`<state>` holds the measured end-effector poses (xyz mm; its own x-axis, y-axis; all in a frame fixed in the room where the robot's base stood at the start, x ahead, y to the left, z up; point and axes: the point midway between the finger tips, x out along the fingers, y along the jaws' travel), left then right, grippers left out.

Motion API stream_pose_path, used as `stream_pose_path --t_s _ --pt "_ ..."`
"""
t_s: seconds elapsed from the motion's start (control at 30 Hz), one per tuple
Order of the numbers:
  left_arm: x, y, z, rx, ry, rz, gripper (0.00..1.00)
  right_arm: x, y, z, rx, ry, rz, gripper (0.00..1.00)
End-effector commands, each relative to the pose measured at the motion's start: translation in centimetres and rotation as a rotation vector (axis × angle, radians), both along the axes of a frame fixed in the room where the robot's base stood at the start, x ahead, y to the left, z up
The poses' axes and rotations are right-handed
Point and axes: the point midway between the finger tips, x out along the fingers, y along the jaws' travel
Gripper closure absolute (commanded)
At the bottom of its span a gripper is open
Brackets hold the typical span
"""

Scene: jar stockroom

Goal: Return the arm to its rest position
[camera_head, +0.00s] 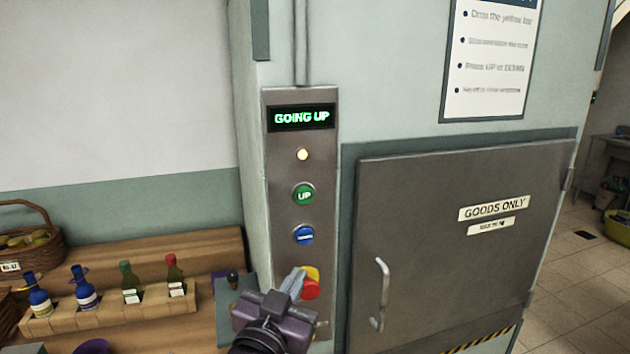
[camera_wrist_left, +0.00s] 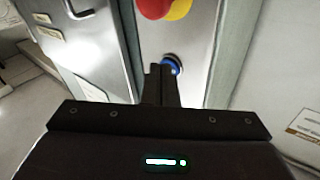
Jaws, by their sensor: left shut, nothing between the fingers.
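My left gripper (camera_head: 292,281) is shut and empty in the head view. It is in front of the lower part of a metal lift panel (camera_head: 283,213), over part of a red knob on a yellow base (camera_head: 311,288). In the left wrist view my closed fingers (camera_wrist_left: 161,82) cover part of the blue button (camera_wrist_left: 172,64); the red and yellow knob (camera_wrist_left: 166,8) is at the top edge. I cannot tell whether the fingertips touch the panel. The panel's screen (camera_head: 302,117) reads "GOING UP". A green UP button (camera_head: 303,194) and a blue button (camera_head: 303,236) are above the gripper. My right gripper is not in view.
A shut metal "GOODS ONLY" door (camera_head: 440,250) with a handle (camera_head: 381,295) is right of the panel. At left, a wooden rack (camera_head: 110,315) holds several bottles, with a wicker basket (camera_head: 45,255) beside it. Open floor (camera_head: 575,300) shows at far right.

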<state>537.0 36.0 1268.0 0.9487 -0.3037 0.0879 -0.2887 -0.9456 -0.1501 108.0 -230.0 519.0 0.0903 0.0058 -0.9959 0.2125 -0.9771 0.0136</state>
Motion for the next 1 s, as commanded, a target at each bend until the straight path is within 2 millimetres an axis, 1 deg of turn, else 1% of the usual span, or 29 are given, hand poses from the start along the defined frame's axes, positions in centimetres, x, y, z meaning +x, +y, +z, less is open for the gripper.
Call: stream_pose_path --t_s 0.03,0.07,0.1,0.17,0.2,0.3,0.4,0.47,0.5,0.6,0.73,0.77,0.8,0.97,1.0 --pt "-0.7 1.5 -3.9 0.018 0.14 0.011 1.0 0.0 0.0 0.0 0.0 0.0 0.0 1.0" --pt "-1.2 2.4 -6.1 0.03 0.222 0.018 1.0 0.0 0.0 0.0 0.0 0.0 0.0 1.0" --pt "-2.1 3.5 -8.7 0.043 0.328 0.027 1.0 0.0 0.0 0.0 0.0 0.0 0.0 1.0" --pt "-4.0 5.2 -12.5 0.065 0.485 0.045 1.0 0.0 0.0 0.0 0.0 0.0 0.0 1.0" --pt "-5.3 6.3 -14.7 0.078 0.58 0.059 1.0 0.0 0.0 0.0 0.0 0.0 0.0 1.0" --pt "-8.7 8.7 -18.9 0.108 0.782 0.093 1.0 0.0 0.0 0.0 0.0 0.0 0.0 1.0" --pt "-11.8 10.6 -21.7 0.135 0.937 0.125 1.0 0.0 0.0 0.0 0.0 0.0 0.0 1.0" --pt "-13.5 11.7 -23.0 0.149 1.019 0.145 1.0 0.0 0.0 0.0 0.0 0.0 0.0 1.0" --pt "-14.7 12.3 -23.8 0.16 1.072 0.157 1.0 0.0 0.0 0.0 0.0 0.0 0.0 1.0" --pt "-17.6 13.8 -25.3 0.183 1.189 0.19 1.0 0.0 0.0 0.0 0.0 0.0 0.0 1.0" --pt "-21.3 15.7 -26.7 0.215 1.333 0.234 1.0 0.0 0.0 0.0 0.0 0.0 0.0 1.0" --pt "-21.7 15.9 -27.3 0.22 1.355 0.24 1.0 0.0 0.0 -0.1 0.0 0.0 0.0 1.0" --pt "-21.0 15.7 -28.9 0.219 1.354 0.237 1.0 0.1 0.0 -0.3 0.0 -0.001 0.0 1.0" --pt "-19.9 15.5 -34.3 0.222 1.367 0.232 1.0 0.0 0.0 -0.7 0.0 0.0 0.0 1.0" --pt "-19.7 15.5 -35.7 0.224 1.371 0.232 1.0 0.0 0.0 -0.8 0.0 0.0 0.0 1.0"
